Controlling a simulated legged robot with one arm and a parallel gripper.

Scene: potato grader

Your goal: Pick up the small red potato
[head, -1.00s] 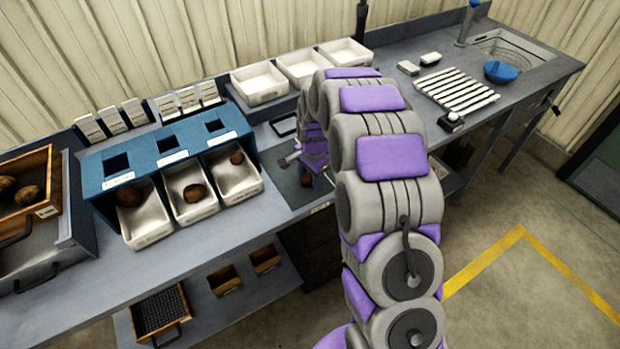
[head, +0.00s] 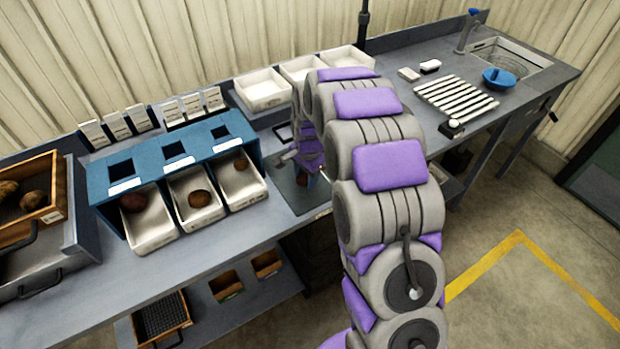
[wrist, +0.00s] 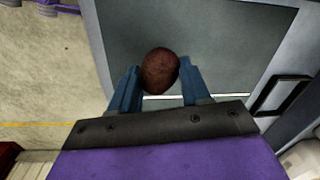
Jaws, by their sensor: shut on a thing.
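A small reddish-brown potato (wrist: 160,71) sits between the two blue fingers of my gripper (wrist: 161,84) in the wrist view. The fingers are shut on it, one on each side. Beneath it is a dark grey mat (wrist: 215,40); I cannot tell whether the potato still touches it. In the head view a small part of the potato (head: 302,179) shows beside my gripper, low over the mat (head: 290,195). My arm hides much of the gripper there.
A blue grader box (head: 170,150) with three white trays (head: 150,228), each with a potato, stands left of the mat. Several empty white bins (head: 262,88) stand behind. A wooden crate (head: 55,215) of potatoes is at far left. A slatted rack (head: 457,98) lies right.

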